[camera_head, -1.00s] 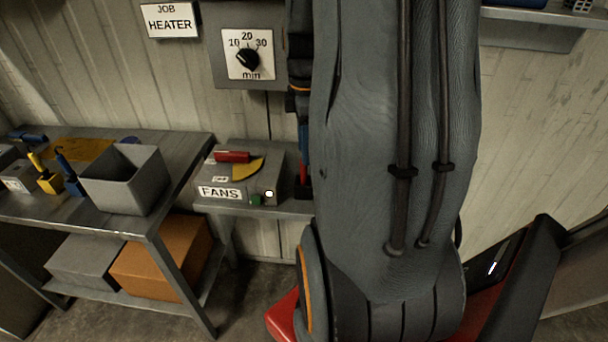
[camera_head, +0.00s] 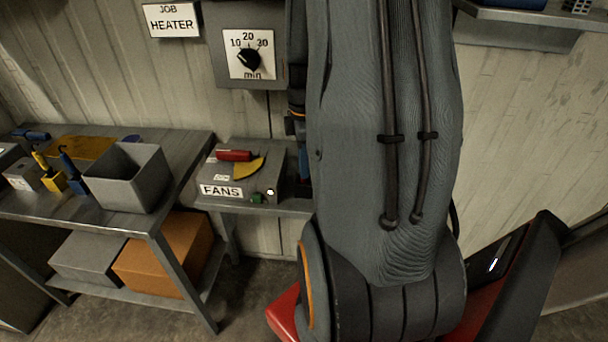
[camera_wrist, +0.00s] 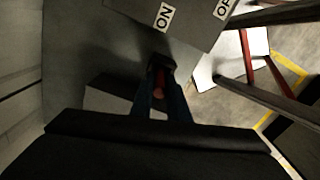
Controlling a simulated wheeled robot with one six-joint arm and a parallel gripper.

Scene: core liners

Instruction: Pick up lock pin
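In the wrist view, the two dark bluish fingers of my gripper (camera_wrist: 160,70) reach forward beside a grey box with an ON label. A small red piece (camera_wrist: 160,87) shows between the fingers. It may be the lock pin, but I cannot make out its shape or whether the fingers press on it. In the head view, my arm covers most of my gripper, and only a bluish sliver shows at the arm's left edge, right of the FANS box (camera_head: 266,186). I cannot identify the lock pin in the head view.
The FANS box has a red handle (camera_head: 234,155) and stands on a small shelf. A bench to its left holds an open grey bin (camera_head: 128,196), a yellow padlock-like item (camera_head: 52,181) and a blue one (camera_head: 76,184). The job heater timer (camera_head: 248,60) is on the wall above.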

